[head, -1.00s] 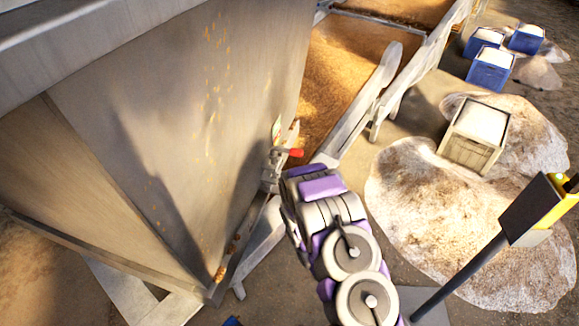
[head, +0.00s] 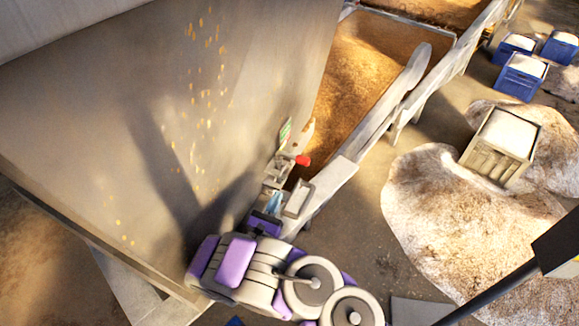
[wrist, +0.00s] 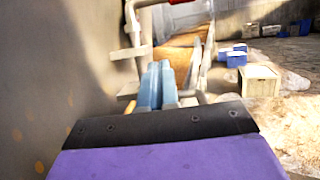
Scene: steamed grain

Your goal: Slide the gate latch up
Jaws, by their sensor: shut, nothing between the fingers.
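The gate latch (head: 277,172) is a metal piece with a red-tipped handle on the side of the large grey hopper (head: 120,120). In the wrist view the latch (wrist: 131,25) shows as a pale metal bracket with a bit of red at the top, left of and beyond my fingers. My gripper (head: 271,203) is low beside the hopper wall, just below the latch in the head view. In the wrist view the blue fingers of my gripper (wrist: 157,84) are together and empty. I cannot tell whether they touch the latch.
A grain-filled trough (head: 365,80) with pale metal rails runs away behind the latch. A wooden crate (head: 500,145) stands on a pale grain heap (head: 440,215) at right, with blue crates (head: 522,75) farther back. Bare ground lies between the trough and heap.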

